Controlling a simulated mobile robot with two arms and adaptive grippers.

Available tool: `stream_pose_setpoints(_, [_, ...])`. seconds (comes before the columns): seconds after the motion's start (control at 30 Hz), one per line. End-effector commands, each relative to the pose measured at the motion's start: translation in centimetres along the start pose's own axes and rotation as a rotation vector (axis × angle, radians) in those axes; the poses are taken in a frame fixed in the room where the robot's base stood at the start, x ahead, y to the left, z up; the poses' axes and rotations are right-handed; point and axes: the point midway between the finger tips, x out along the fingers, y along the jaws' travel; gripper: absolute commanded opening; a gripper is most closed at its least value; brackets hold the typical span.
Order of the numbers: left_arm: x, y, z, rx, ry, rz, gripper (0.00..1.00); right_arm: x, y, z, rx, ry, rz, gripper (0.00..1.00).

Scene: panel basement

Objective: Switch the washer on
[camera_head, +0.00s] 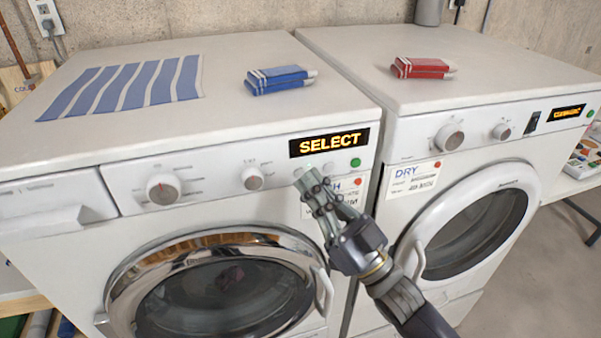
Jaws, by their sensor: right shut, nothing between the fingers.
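The washer (60,250) is the white machine on the left, with a chrome-rimmed round door. Its display (329,143) reads "SELECT" in orange letters. Its panel has a large knob (163,189), a smaller knob (253,179) and a green button (355,162) below the display's right end. My right gripper (308,177) is shut and empty. Its fingertips appear at the panel just below the display, left of the green button; whether they touch it I cannot tell. The gripper partly covers a label beneath the panel. My left gripper is not in view.
The dryer (470,82), labelled "DRY", stands close on the right with its own knobs and display. Open floor shows at lower right.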

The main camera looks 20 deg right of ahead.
Motion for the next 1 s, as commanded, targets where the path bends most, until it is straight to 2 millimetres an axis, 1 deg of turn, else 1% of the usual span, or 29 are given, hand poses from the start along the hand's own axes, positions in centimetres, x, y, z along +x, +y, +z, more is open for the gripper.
stream_pose_setpoints(0.27, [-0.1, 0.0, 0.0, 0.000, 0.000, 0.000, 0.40, -0.2, -0.2, -0.1, 0.001, 0.000, 0.000, 0.00])
stream_pose_setpoints(0.8, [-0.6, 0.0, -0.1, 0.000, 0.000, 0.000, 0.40, -3.8, -2.8, -2.7, 0.002, -0.001, 0.000, 0.00])
stream_pose_setpoints(1.0, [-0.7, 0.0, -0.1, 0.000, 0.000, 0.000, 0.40, -4.2, -3.1, -3.1, 0.001, 0.001, -0.001, 0.00])
